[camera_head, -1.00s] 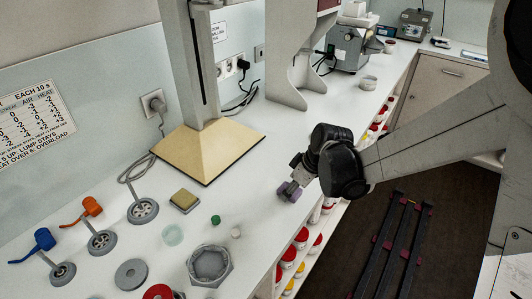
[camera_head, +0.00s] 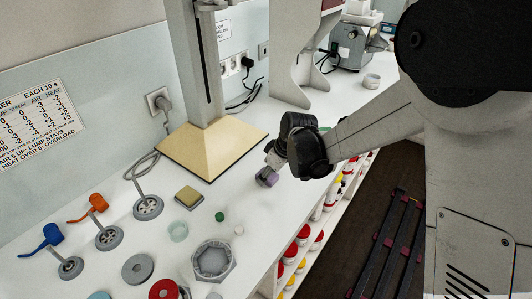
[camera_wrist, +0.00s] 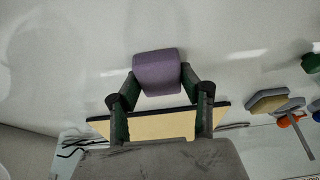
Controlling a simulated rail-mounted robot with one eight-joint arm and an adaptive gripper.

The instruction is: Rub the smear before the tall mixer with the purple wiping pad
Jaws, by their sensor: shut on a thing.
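The purple wiping pad (camera_head: 266,178) is a small block held at the end of my arm. It also shows in the wrist view (camera_wrist: 157,72), between two dark fingers. My gripper (camera_wrist: 160,82) is shut on it. The pad is over the white counter, right of and in front of a tall column (camera_head: 196,65) on a pale yellow base (camera_head: 212,150). I cannot tell whether it touches the counter. I cannot make out a smear; it may be hidden or too faint. A tall grey machine (camera_head: 297,55) stands farther back; I cannot tell which is the tall mixer.
The white counter (camera_head: 245,205) is bare around the pad. A yellow sponge block (camera_head: 187,197), green cap (camera_head: 220,217), clear ring (camera_head: 178,231) and hexagonal grey dish (camera_head: 213,262) lie nearby. Blue (camera_head: 38,239) and orange (camera_head: 98,202) handled tools stand left. Shelves with jars are below the counter edge.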

